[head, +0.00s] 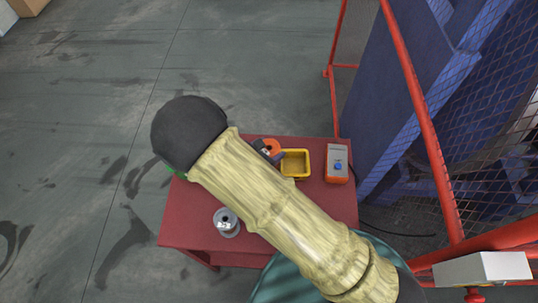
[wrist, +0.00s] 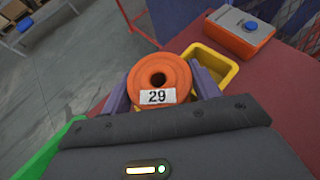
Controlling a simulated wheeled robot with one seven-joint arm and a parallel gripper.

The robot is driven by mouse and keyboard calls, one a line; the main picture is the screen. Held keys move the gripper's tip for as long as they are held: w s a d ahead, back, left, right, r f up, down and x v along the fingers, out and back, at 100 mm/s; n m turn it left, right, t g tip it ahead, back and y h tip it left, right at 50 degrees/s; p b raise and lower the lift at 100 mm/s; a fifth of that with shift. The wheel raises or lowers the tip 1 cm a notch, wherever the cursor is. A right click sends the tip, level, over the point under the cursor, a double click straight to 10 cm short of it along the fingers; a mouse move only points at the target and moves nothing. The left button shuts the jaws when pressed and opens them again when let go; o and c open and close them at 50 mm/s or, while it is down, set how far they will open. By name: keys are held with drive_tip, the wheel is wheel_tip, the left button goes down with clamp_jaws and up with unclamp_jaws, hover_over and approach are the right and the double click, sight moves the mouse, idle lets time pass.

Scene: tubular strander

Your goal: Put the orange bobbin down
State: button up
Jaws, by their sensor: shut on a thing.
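The orange bobbin (wrist: 165,78) shows in the wrist view with a white label reading 29 and a dark centre hole. My gripper (wrist: 160,90) is shut on it, with a purple-grey finger on each side. In the head view the orange bobbin (head: 273,146) and the gripper (head: 266,150) show past my arm, over the red table (head: 185,220), beside the yellow bin. My arm hides part of the table. I cannot tell whether the bobbin touches the tabletop.
A yellow bin (head: 296,163) and an orange box with a blue button (head: 337,165) stand on the table's right side. A grey bobbin (head: 226,222) stands near the front. A green thing (wrist: 52,150) is at lower left. A red-framed mesh fence (head: 420,100) rises at right.

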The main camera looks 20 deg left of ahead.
drive_tip(key=shift+f+p, duration=0.5)
drive_tip(key=shift+f, duration=1.5)
drive_tip(key=shift+f, duration=0.15)
drive_tip(key=o, duration=1.6)
drive_tip(key=shift+s+a+r, duration=0.1)
drive_tip(key=shift+s+r, duration=0.1)
drive_tip(key=shift+s, duration=0.1)
drive_tip(key=b+v, duration=0.2)
drive_tip(key=v, duration=0.9)
drive_tip(key=shift+s+r+b, duration=0.15)
drive_tip(key=shift+s+b, duration=0.05)
drive_tip(key=shift+b, duration=0.2)
